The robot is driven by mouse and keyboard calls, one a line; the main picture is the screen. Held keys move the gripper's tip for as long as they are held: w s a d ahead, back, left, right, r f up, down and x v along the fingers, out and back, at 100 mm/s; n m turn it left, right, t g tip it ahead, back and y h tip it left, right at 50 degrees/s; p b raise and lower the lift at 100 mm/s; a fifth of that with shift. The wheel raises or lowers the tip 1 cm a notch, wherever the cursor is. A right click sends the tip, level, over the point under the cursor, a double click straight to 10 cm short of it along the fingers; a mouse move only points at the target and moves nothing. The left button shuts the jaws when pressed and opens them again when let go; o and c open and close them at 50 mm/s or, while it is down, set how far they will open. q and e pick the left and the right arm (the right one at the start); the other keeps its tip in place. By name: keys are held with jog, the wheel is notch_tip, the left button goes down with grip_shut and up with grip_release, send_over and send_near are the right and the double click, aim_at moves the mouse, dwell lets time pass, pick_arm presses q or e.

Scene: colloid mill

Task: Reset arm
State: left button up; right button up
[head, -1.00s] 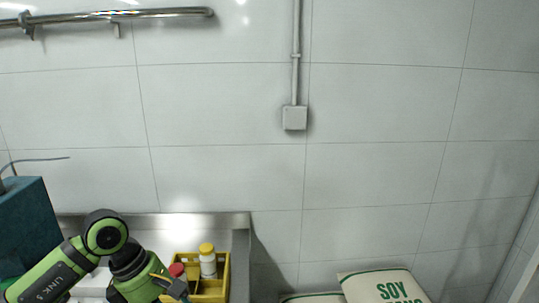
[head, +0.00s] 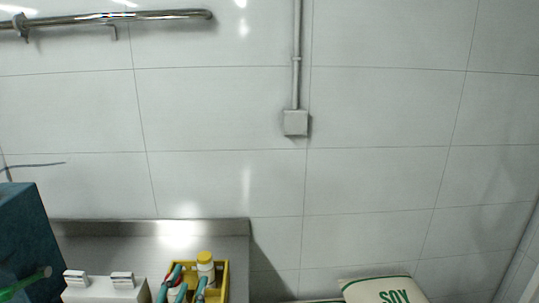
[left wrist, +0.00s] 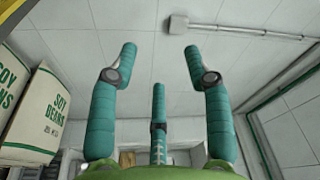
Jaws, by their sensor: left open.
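My left gripper (head: 187,284) shows at the bottom of the head view, its teal fingers in front of the yellow crate. In the left wrist view (left wrist: 159,65) its teal fingers stand apart with nothing between them, so it is open and empty. Its palm and arm are below the head view. My right gripper is in neither view.
The yellow crate (head: 224,281) holds a white bottle with a yellow cap (head: 205,260) and a red-capped one, partly hidden. A white box (head: 100,292) and a dark teal block (head: 25,235) stand left. SOY sacks (head: 385,288) are at lower right.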

pick_arm(q)
jog(key=s+a+f+n+g+y, duration=0.2)
jog(key=s+f+n+g, duration=0.25)
jog(key=f, duration=0.35)
jog(key=s+a+f+n+g+y, duration=0.1)
jog(key=s+a+f+n+g, duration=0.15)
jog(key=s+f+g, duration=0.4)
jog(key=s+d+f+n+g, duration=0.1)
jog(key=s+f+n+g, duration=0.3)
jog(key=s+f, duration=0.75)
jog(key=s+f+g+b, duration=0.1)
jog(key=s+f+b, duration=0.15)
jog(key=f, duration=1.05)
jog(key=s+f+g+b, duration=0.1)
jog(key=f+b, duration=0.2)
jog(key=f, duration=1)
jog(key=s+a+f+b, duration=0.2)
jog(key=s+f+b, duration=0.2)
jog(key=s+f, duration=1.1)
notch_tip(320, 180, down, 4)
jog(key=shift+s+a+f+m+g+h, duration=0.15)
jog(key=shift+s+m+g+h, duration=0.15)
jog(key=shift+s+g, duration=0.1)
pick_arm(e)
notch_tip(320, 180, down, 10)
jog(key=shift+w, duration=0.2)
